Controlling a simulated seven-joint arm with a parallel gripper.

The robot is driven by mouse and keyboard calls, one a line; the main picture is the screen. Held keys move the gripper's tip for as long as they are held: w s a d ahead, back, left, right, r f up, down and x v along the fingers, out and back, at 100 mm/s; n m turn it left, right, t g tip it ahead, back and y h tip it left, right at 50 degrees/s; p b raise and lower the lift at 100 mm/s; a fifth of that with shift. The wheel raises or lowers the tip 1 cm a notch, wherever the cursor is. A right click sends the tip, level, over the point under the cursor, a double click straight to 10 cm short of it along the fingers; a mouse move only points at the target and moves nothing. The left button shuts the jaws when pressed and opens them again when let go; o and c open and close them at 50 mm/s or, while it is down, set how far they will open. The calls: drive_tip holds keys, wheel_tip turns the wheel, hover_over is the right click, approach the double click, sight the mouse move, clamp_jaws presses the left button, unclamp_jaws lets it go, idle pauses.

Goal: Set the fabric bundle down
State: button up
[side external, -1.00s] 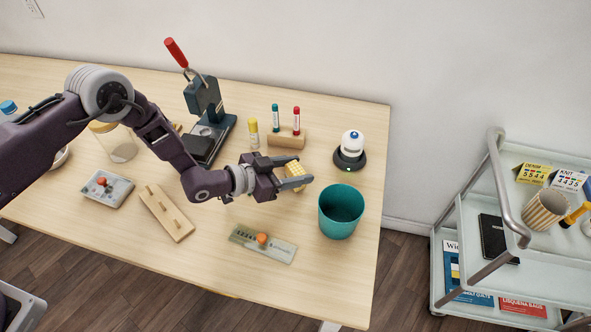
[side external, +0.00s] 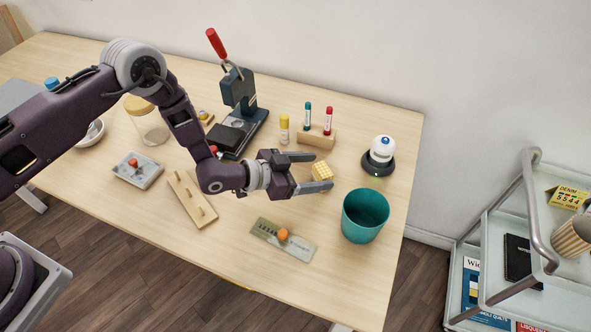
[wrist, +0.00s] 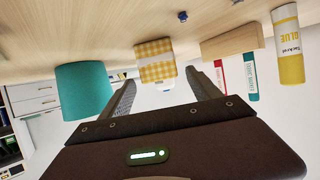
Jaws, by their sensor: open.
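The fabric bundle is a small yellow-and-white checked block (side external: 323,170). It appears to rest on the tabletop, left of the teal bin. My gripper (side external: 318,171) is open, with its two fingers spread and pointing toward the bundle. In the wrist view, where the table is at the top, the bundle (wrist: 156,62) shows just past the fingertips (wrist: 164,82), with visible space on both sides. The fingers do not seem to touch it.
The teal bin (side external: 365,215) stands close on the right. A wooden marker holder (side external: 317,138), a glue stick (side external: 284,129) and a white-and-black round device (side external: 379,157) stand behind. A pegged wooden block (side external: 190,200) lies left.

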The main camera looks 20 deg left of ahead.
drive_tip(key=v, duration=0.9)
drive_tip(key=shift+s+a, duration=0.1)
drive_tip(key=shift+r, duration=0.15)
drive_tip(key=w+a+r+n+y, duration=0.1)
drive_tip(key=w+a+r+y, duration=0.2)
drive_tip(key=r, duration=0.4)
drive_tip(key=w+a+r+y, duration=0.1)
drive_tip(key=a+r+y, duration=0.1)
drive_tip(key=a+r, duration=0.45)
drive_tip(key=s+a+r+n+y, duration=0.35)
drive_tip(key=s+a+r, duration=0.35)
drive_tip(key=r, duration=0.4)
drive_tip(key=s+a+r+n+g, duration=0.2)
drive_tip(key=s, duration=1)
drive_tip(key=s+a+r+n+g+y, duration=0.1)
drive_tip(key=s+a+r+n+g, duration=0.1)
drive_tip(key=s, duration=1.1)
drive_tip(key=shift+r, duration=0.55)
